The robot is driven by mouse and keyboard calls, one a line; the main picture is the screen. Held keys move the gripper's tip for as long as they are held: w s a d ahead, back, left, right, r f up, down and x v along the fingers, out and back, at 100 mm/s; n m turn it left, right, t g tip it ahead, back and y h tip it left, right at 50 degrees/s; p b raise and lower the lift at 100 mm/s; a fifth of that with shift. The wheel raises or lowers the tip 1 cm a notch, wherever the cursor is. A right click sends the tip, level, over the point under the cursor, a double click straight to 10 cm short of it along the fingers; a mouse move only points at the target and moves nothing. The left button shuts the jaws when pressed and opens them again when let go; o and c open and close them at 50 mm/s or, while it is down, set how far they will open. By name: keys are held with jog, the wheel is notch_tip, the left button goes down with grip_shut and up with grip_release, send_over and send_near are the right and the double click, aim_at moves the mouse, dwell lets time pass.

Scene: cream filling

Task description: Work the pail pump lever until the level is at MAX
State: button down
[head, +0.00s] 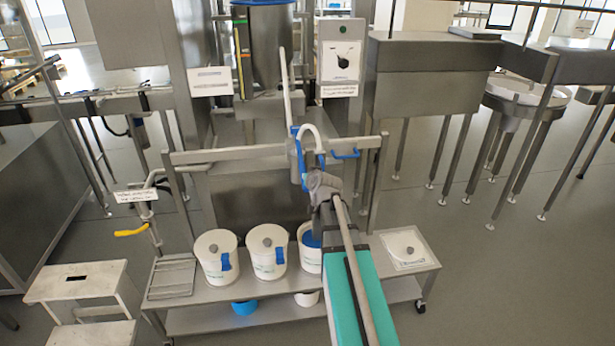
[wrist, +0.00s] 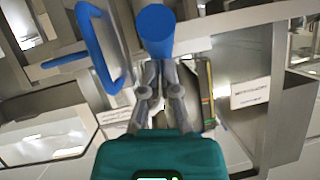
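My gripper (head: 318,182) is at the blue grip (head: 300,168) of a lever-like part in front of the steel machine. In the wrist view its two fingers (wrist: 157,75) are close together against the blue grip (wrist: 155,35), seen nearly end-on. The fingertips are partly hidden by the grip. The tall tank (head: 268,55) at the back has an upright yellow and green strip (head: 243,60) on its left side, which also shows in the wrist view (wrist: 207,90). The level is too small to read. An open white pail (head: 309,262) with blue inside stands below my gripper.
Two lidded white pails (head: 217,262) (head: 265,262) stand left of the open pail on a steel trolley (head: 195,293). A yellow-handled lever (head: 131,233) is at left, near a step stool (head: 75,282).

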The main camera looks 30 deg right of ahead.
jog(key=r+p+v, duration=0.1)
jog(key=p+v, duration=0.4)
jog(key=v, duration=0.7)
jog(key=shift+r+p, duration=0.25)
jog(key=shift+p, duration=0.15)
jog(key=shift+d, duration=0.2)
dwell(1.1)
jog(key=w+d+r+g+p, duration=0.1)
jog(key=w+r+g+p, duration=0.2)
jog(key=r+p, duration=0.7)
jog(key=w+d+r+g+y+p, duration=0.1)
jog(key=w+r+g+p, duration=0.2)
jog(key=r+p, duration=0.7)
jog(key=p, duration=0.8)
jog(key=shift+w+m+y, duration=0.15)
jog(key=shift+m+y, duration=0.15)
jog(key=shift+w+d+f, duration=0.1)
jog(key=shift+d, duration=0.05)
jog(key=s+f+b+x, duration=0.1)
jog(key=s+b+x, duration=0.1)
jog(key=b+x, duration=1)
jog(key=shift+w+a+f, duration=0.15)
jog(key=shift+a+f, duration=0.35)
jog(key=shift+a, duration=0.05)
